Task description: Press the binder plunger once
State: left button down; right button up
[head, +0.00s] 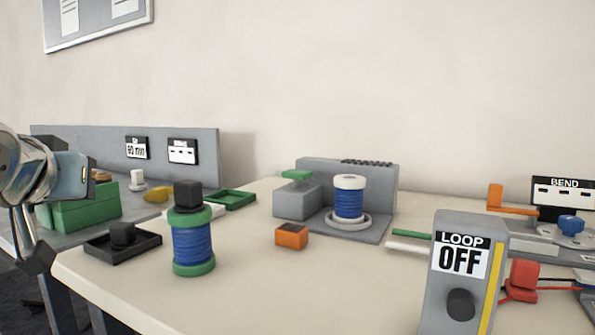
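No part is labelled as the binder plunger, so I cannot tell for sure which one it is. Candidates are a small white knob (137,180) on the grey bench at the left and a black knob (123,234) in a shallow black tray (151,243). A green-capped grey block (297,190) also stands beside a blue spool with a white top (349,202). My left gripper (36,256) is at the left edge, partly cut off, with a dark tip pointing down near a green box (85,209). Its opening is unclear. My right gripper is out of view.
A blue spool with green flanges and a black block on top (193,245) stands at the cream table's (320,290) front left. An orange block (291,236) lies mid-table. A grey LOOP OFF box (462,275) and a BEND station (563,197) are at the right.

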aim_at(296, 175)
jog(key=k+l, duration=0.15)
jog(key=k, duration=0.3)
jog(key=k+l, duration=0.2)
jog(key=k, duration=0.3)
